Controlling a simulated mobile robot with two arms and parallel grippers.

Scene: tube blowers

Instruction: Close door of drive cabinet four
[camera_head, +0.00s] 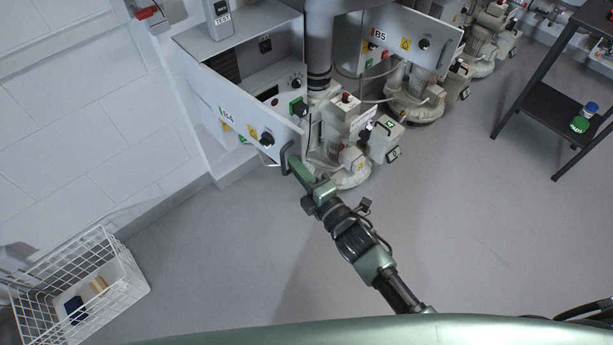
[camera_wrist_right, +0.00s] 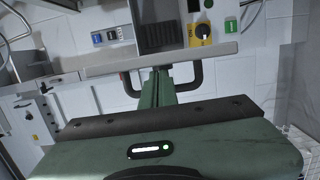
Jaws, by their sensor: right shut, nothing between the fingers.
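Drive cabinet four (camera_head: 262,50) is a grey-white box at the upper left of the head view. Its door (camera_head: 200,92), labelled B4, stands open and swung out toward me, with a yellow warning sign and a black knob. A dark bar handle (camera_head: 287,158) sits at the door's free end. My right gripper (camera_head: 292,163) is shut and empty, its tips at this handle. In the right wrist view, the shut fingers (camera_wrist_right: 161,78) lie between the two ends of the black handle (camera_wrist_right: 194,78), near the door's edge (camera_wrist_right: 100,68). I cannot tell whether they touch. My left gripper is out of view.
Pump units (camera_head: 340,140) stand right of the door, close to my right gripper. Cabinet B5 (camera_head: 400,38) is beyond them. A white wire basket (camera_head: 125,285) is at lower left, a dark shelf (camera_head: 550,105) at right. The grey floor between is clear.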

